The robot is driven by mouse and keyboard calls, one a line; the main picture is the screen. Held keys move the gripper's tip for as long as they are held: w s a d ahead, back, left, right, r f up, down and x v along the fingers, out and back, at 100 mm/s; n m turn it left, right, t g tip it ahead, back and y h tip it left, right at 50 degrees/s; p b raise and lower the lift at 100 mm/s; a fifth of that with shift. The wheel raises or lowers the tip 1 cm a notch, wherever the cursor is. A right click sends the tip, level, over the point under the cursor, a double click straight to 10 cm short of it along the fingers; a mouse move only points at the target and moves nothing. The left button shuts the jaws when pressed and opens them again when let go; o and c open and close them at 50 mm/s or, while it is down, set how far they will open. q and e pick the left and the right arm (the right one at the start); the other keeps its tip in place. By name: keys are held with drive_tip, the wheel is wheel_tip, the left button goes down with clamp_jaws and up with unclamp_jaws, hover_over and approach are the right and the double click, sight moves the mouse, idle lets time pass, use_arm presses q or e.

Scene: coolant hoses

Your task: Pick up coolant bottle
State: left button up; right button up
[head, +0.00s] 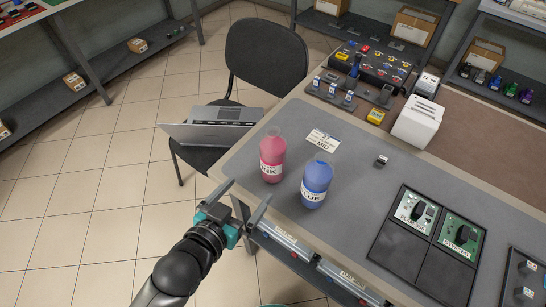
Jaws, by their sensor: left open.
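A pink bottle (272,157) with a white label stands upright near the left front corner of the grey table (345,210). A blue bottle (316,182) with a white label stands upright to its right, a small gap apart. My left gripper (246,195) is open and empty, off the table's front edge, to the left of and nearer than the pink bottle. It touches neither bottle. My right gripper does not show.
A white card (323,139) lies behind the bottles. A black tray with boards (432,236) lies at the right. A white printer (416,122) and a rack of small parts (366,68) stand behind. A chair (266,62) with a laptop (212,127) stands beyond the table's left edge.

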sight(266, 169)
use_arm(q)
drive_tip(key=b+x, duration=0.2)
drive_tip(key=x, duration=0.6)
drive_tip(key=shift+w+d+f, duration=0.1)
drive_tip(key=shift+w+f, duration=0.15)
drive_tip(key=shift+w, duration=0.05)
drive_tip(key=shift+d+r+b+x, duration=0.1)
drive_tip(key=shift+b+x, duration=0.3)
drive_tip(key=shift+x, duration=0.9)
drive_tip(key=shift+d+r+b+x, duration=0.15)
drive_tip(key=shift+b+x, duration=0.2)
drive_tip(key=shift+x, duration=1)
drive_tip(key=shift+c, duration=0.2)
drive_tip(key=c, duration=1.4)
drive_tip(key=shift+r, duration=0.1)
